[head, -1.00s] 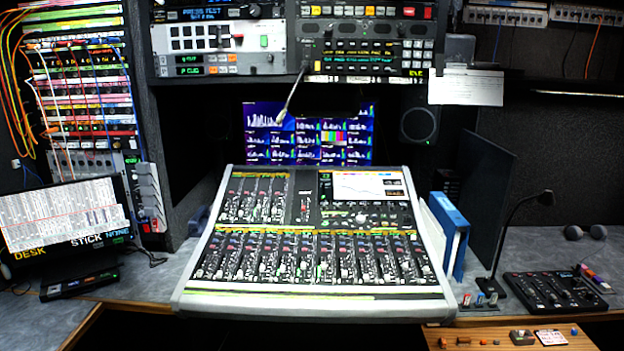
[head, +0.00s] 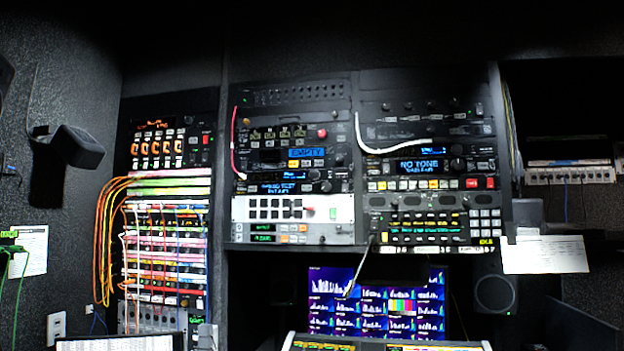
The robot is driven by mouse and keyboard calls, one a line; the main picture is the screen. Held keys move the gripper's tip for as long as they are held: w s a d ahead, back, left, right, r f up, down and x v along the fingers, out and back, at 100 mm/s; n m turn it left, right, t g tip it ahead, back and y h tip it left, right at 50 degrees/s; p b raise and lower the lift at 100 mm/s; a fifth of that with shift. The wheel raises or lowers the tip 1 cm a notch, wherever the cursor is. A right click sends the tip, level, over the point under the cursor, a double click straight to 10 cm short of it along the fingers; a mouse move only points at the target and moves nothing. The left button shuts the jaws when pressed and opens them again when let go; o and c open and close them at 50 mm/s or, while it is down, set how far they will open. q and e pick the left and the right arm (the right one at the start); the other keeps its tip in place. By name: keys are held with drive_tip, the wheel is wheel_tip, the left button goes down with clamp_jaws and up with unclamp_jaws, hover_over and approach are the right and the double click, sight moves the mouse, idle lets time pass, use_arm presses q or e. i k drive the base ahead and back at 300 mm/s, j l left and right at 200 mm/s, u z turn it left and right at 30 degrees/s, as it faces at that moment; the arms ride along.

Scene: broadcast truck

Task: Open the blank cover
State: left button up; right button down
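I cannot pick out for certain which part is the blank cover. Dark panels show in the equipment racks, among them a dark panel at the top of the middle rack (head: 292,93) and a plain dark strip at the top of the right rack (head: 420,80). A dark unit (head: 395,132) in the right rack has a white cable (head: 362,140) hanging across it. Neither of my grippers is in the head view.
The left rack has a patch bay (head: 165,235) with orange and other coloured cables. A multi-picture monitor (head: 375,300) stands below the racks, above the mixing console's top edge (head: 385,344). A paper sheet (head: 545,254) hangs at right; a speaker (head: 495,293) is below it.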

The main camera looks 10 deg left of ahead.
sight(308, 118)
drive_tip(key=i+j+u, duration=0.15)
drive_tip(key=i, duration=0.8)
drive_tip(key=i+j+u, duration=0.15)
drive_tip(key=i, duration=0.8)
